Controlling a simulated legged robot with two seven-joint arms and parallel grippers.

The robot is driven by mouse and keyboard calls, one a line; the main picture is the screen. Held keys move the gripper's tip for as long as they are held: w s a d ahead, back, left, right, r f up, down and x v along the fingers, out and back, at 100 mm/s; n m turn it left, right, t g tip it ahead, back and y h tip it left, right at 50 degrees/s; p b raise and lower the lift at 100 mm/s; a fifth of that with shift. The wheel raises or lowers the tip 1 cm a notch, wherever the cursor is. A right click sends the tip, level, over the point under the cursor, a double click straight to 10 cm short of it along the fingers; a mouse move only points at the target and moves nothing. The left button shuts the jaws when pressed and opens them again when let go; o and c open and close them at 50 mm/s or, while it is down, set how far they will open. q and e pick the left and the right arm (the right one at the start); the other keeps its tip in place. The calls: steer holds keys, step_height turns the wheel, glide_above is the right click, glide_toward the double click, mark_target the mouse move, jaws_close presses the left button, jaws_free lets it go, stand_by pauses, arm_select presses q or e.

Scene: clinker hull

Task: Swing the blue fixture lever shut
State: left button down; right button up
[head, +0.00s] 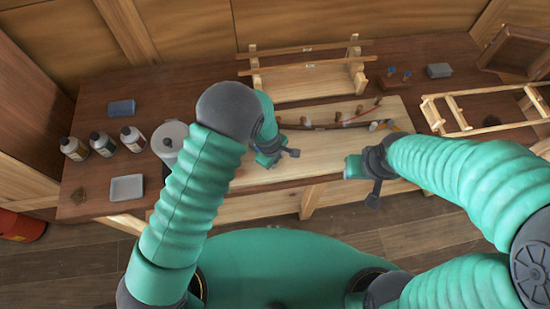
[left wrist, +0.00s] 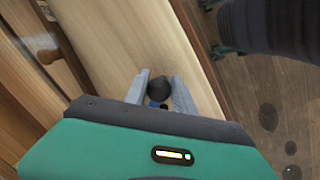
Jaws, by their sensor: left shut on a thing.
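My left gripper (head: 268,158) is low over the front left part of the pale wooden board (head: 318,160); its fingertips are hard to make out in the head view. In the left wrist view its two grey fingers (left wrist: 162,98) are closed on either side of a round black knob (left wrist: 158,87). A small bit of blue, the blue fixture lever (left wrist: 153,104), shows just below the knob between the fingers. The rest of the lever is hidden by my gripper. My right gripper (head: 354,168) is by the board's front edge, apart from the left; its fingers are not clear.
A dark strip with several pegs (head: 340,122) lies along the board. A wooden rack (head: 310,75) stands behind it, and a ladder-like frame (head: 490,108) is at right.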

arm_select(q)
steer(key=shift+w+r, duration=0.2)
steer(key=shift+w, duration=0.15)
steer(key=c, duration=1.4)
jaws_free()
steer(key=shift+o, duration=1.7)
steer(key=shift+f, duration=0.1)
steer(key=shift+s, duration=0.1)
step_height(320, 180, up, 16)
steer(key=s+a+p, duration=0.1)
steer(key=s+p, duration=0.1)
steer(key=p, duration=1.1)
steer(key=shift+s+a+r+p, duration=0.2)
steer(key=shift+s+a+p, duration=0.1)
steer(key=shift+a+p, duration=0.1)
